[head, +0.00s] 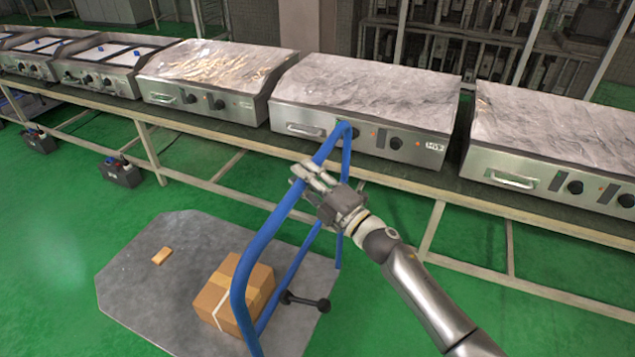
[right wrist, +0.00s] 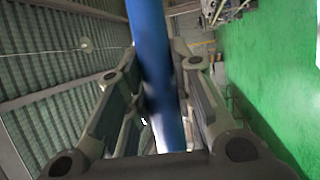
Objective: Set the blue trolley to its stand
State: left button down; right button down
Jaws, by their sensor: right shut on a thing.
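The blue trolley (head: 262,238) is a bent blue tube frame in the middle of the head view. A grey floor plate (head: 150,290) with clipped corners lies beneath it, and I cannot tell whether it is the trolley's bed or the stand. My right gripper (head: 312,180) is shut around the upper blue tube. In the right wrist view the blue tube (right wrist: 155,70) passes between the two fingers (right wrist: 158,100). My left gripper does not show.
A cardboard box (head: 225,290) and a small tan block (head: 161,256) rest on the grey plate. A long bench (head: 215,120) with several steel griddles (head: 370,95) runs behind the trolley. Black boxes (head: 122,172) sit on the floor at left. Green floor (head: 60,240) is free at left.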

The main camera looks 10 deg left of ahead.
dwell(0.3)
jog(key=c, duration=1.2)
grip_release()
jog(key=shift+a, duration=0.1)
jog(key=shift+c, duration=0.2)
jog(key=shift+s+d+f, duration=0.15)
jog(key=shift+s+d, duration=0.05)
jog(key=shift+d, duration=0.15)
jog(key=v, duration=1.1)
jog(key=shift+s, duration=0.15)
jog(key=shift+f, duration=0.1)
